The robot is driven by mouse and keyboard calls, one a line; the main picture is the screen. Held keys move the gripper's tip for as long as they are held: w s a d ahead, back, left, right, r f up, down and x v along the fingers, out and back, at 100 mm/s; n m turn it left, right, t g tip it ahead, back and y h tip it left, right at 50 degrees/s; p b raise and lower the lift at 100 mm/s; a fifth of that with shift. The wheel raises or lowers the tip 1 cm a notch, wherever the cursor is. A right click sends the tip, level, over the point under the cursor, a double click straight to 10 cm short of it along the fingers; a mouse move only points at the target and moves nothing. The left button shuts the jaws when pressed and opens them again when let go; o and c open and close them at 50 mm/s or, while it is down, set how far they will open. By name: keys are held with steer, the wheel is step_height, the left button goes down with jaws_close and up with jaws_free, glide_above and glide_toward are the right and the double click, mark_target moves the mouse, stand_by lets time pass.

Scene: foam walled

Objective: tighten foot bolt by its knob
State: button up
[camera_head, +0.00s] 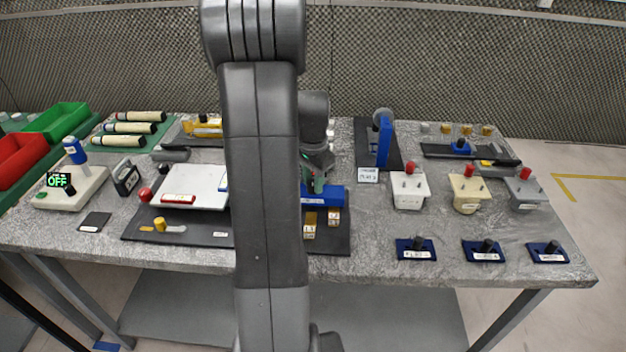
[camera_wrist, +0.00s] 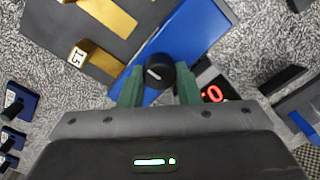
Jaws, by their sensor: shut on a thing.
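A round black knob (camera_wrist: 160,73) with a pale mark on its top stands on a blue block (camera_wrist: 200,30) in the wrist view. My gripper (camera_wrist: 159,69) has its green fingers on either side of the knob and is shut on it. In the head view my gripper (camera_head: 317,184) reaches down to the blue block (camera_head: 328,196), right of my arm. The knob is hidden there behind the fingers. The foot bolt below the knob cannot be seen.
Brass blocks (camera_wrist: 82,57) lie on a dark mat (camera_wrist: 60,20), one marked 1.5. A blue stand (camera_head: 384,140) and white box (camera_head: 408,190) stand to the right.

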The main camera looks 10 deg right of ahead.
mark_target(313, 182)
steer(key=o, duration=1)
step_height(313, 182, up, 14)
steer(key=shift+f, duration=0.1)
step_height(313, 182, down, 14)
steer(key=shift+r, duration=0.1)
stand_by(0.4)
stand_by(0.3)
